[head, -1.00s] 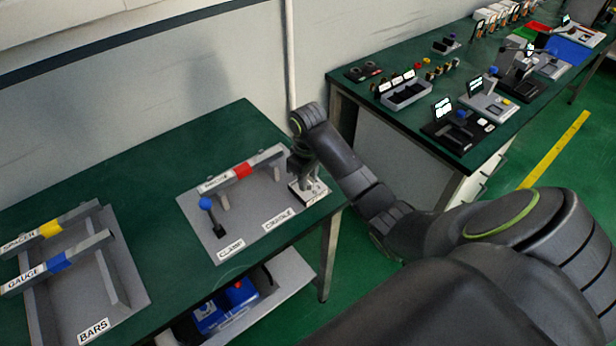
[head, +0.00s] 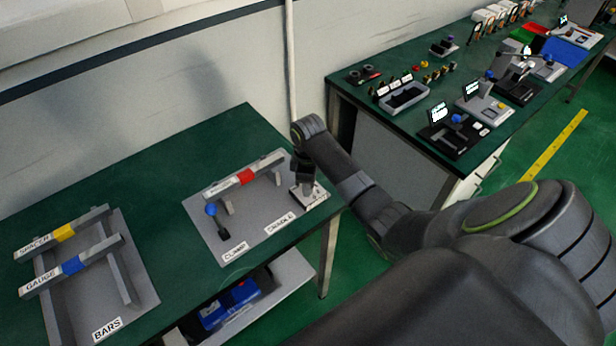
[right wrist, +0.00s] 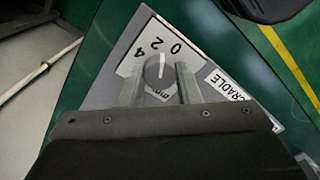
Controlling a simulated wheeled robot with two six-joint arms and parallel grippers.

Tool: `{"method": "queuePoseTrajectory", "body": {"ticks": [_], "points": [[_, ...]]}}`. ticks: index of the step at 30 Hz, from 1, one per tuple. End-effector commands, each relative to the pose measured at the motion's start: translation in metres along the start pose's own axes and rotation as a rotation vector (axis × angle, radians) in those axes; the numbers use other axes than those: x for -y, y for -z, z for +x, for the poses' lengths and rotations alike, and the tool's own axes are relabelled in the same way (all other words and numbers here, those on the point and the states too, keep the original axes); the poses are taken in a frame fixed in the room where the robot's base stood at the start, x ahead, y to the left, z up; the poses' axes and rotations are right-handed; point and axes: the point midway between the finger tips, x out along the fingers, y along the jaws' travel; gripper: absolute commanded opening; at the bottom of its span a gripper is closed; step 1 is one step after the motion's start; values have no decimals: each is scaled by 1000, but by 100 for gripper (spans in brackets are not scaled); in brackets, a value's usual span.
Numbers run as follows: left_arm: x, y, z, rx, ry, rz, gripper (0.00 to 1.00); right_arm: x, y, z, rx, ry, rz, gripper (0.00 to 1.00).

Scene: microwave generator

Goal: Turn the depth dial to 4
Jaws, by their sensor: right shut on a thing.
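The depth dial is a grey round knob (right wrist: 157,72) on a pale plate (right wrist: 128,66) in the right wrist view. The digits 4, 2 and 0 are printed around its far side, with 4 at the left. A light mark on the knob points up, away from my gripper. My right gripper (right wrist: 160,80) has one finger on each side of the knob and is shut on it. In the head view my right gripper (head: 302,180) reaches down over the dial plate (head: 309,202), hiding the knob. My left gripper is not in view.
The dial plate stands at the right end of the cradle board (head: 262,213), beside a bar with a red band (head: 245,177) and a blue-knobbed clamp (head: 211,210). A bars rack (head: 122,262) is at left. A second bench (head: 390,115) with devices stands behind right.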

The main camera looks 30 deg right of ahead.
Motion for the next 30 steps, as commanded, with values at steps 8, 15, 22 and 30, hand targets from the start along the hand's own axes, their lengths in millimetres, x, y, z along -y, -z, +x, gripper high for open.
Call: {"method": "queuePoseTrajectory", "body": {"ticks": [8,15,22,30], "points": [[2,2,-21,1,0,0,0,0,0,-3,-1,1,-262,7],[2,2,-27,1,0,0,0,-1,0,-2,-1,-1,-489,7],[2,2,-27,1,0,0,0,-1,1,-1,-1,-2,-700,7],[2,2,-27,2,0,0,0,-1,1,-1,-1,-3,-900,7]]}}
